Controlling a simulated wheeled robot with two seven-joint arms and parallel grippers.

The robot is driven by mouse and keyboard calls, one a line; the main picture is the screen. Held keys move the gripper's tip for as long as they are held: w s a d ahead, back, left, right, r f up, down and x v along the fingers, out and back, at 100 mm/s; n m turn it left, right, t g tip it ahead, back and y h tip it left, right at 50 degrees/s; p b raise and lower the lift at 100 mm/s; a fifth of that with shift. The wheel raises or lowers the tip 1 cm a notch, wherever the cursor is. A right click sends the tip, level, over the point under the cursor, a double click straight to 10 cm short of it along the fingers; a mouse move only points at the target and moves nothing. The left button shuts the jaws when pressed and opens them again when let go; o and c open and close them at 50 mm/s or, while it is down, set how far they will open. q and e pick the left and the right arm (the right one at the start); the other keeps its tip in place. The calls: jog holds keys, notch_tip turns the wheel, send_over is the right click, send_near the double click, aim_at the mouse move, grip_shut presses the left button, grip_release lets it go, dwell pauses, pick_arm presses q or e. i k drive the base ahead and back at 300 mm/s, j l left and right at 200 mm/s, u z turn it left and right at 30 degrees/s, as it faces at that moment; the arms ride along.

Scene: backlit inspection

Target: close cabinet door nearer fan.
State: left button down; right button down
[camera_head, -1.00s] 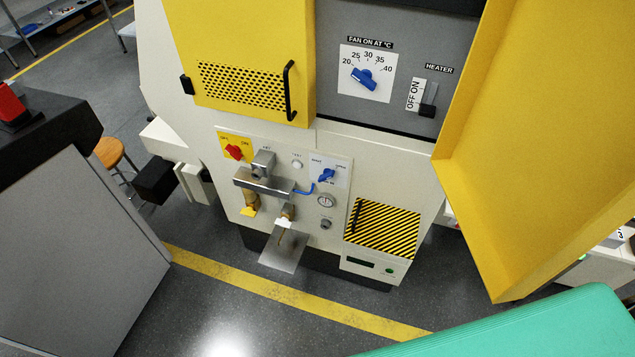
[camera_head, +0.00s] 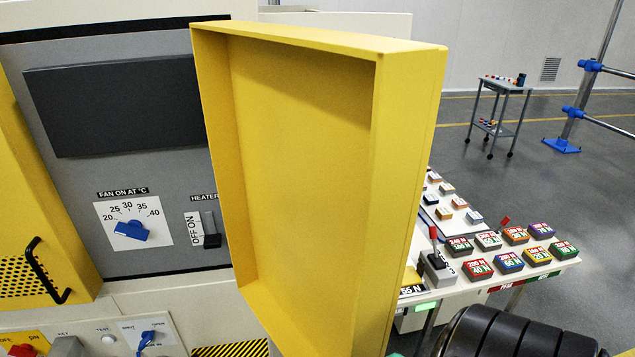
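The cabinet (camera_head: 165,185) has a grey panel with a blue dial (camera_head: 131,230) marked "FAN ON AT °C". A yellow door (camera_head: 300,160) at the panel's right side stands wide open, its hollow inner face towards me. Its lower edge runs out of the bottom of the picture. The other yellow door (camera_head: 35,225), left of the dial, covers the left part of the cabinet and shows a black handle (camera_head: 45,272) and a perforated grille. It looks shut, though its upper part is cut off. Neither of my grippers is in view.
A white bench (camera_head: 525,268) with several coloured labelled blocks and a red-handled lever (camera_head: 435,250) stands right of the open door. A dark ribbed object (camera_head: 515,335) fills the lower right. A grey trolley (camera_head: 500,105) stands behind on open floor.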

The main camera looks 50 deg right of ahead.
aim_at(320, 140)
jog(key=l+u, duration=0.1)
jog(key=l, duration=0.55)
jog(key=k+l+u, duration=0.1)
jog(key=l, duration=0.5)
jog(key=k+l+u, duration=0.15)
jog(key=l, duration=0.5)
jog(key=i, duration=0.05)
